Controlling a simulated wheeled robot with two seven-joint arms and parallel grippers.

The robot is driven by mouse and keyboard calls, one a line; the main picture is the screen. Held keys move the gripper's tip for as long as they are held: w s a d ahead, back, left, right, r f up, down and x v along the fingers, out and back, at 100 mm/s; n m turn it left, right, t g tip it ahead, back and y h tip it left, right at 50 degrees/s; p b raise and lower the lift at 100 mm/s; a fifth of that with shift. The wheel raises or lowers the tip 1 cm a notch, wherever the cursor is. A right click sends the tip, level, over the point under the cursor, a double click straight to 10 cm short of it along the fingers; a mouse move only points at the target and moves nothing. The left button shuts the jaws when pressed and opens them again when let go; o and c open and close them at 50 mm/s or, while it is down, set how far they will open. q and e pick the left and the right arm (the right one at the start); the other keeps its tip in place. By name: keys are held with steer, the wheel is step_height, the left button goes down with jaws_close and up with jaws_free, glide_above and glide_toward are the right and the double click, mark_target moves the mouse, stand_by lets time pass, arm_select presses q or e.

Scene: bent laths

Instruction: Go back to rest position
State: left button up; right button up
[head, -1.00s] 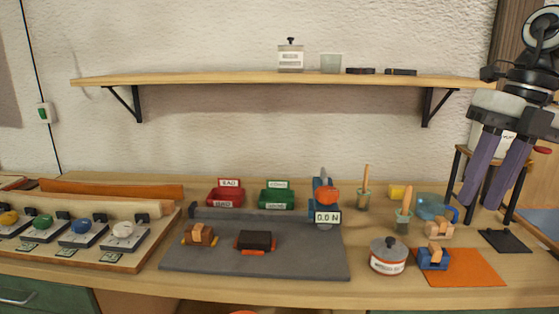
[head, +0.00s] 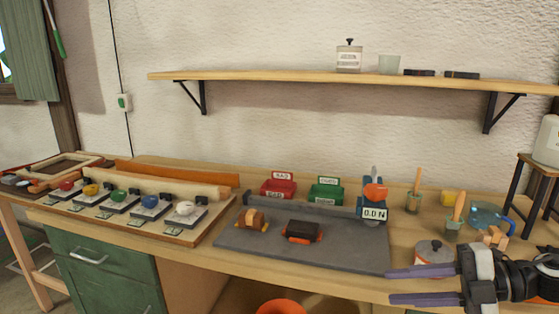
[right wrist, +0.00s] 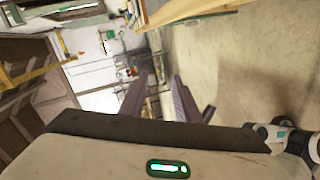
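My right gripper (head: 391,286) is at the lower right of the head view, its two purple fingers pointing left. The fingers are apart with nothing between them. They overlap the bench's front edge and the lower part of a lidded pot (head: 433,249) in the picture. In the right wrist view the same gripper (right wrist: 160,84) shows two spread fingers with an empty gap. My left gripper is in neither current view.
The wooden bench (head: 200,248) carries a grey mat (head: 345,257), red (head: 278,188) and green (head: 325,192) bins, a force gauge (head: 375,213) and a row of coloured knobs at left. A shelf (head: 300,77) hangs above. A stool (head: 537,190) stands at right.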

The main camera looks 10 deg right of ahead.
steer(key=s+a+f+m+t+h, duration=0.2)
steer(key=a+f+m+t+h, duration=0.15)
steer(key=f+m, duration=0.65)
steer(key=s+a+f+m+t+h, duration=0.25)
steer(key=f+m+h, duration=0.25)
steer(key=f+m, duration=0.5)
steer(key=s+a+f+m+g+h, duration=0.1)
steer(key=s+a+f+m+g, duration=0.3)
steer(key=s+a+f, duration=0.6)
steer(key=s+f+g, duration=0.1)
steer(key=s+f, duration=0.2)
steer(key=f, duration=0.1)
steer(key=shift+h, duration=0.35)
